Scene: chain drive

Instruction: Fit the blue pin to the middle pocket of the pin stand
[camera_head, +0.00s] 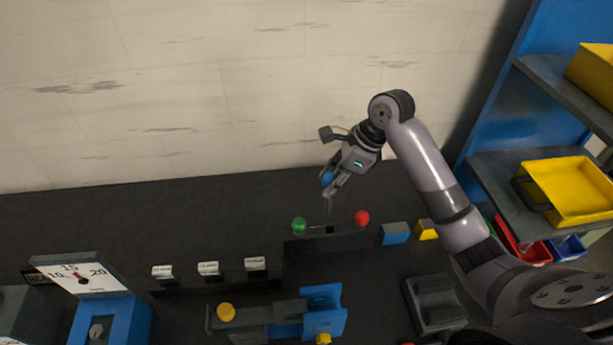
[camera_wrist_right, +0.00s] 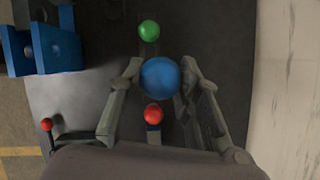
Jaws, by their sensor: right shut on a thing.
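The blue pin (camera_head: 327,179) has a round blue head and a thin grey shaft pointing down. My right gripper (camera_head: 334,184) is shut on it, just below the head. The blue head also shows between the fingers in the right wrist view (camera_wrist_right: 160,77). The pin stand (camera_head: 345,242) is a dark block under the pin. A green-headed pin (camera_head: 299,225) stands in its left end and a red-headed pin (camera_head: 362,217) in its right end. The shaft's lower end appears above the stand, over the dark middle pocket (camera_head: 329,229). My left gripper is out of view.
A blue block (camera_head: 395,233) and a yellow block (camera_head: 426,229) lie right of the stand. Several small labelled signs (camera_head: 208,268) stand to the left. A blue and grey fixture (camera_head: 322,312) is in front. A shelf with a yellow bin (camera_head: 568,190) is at the right.

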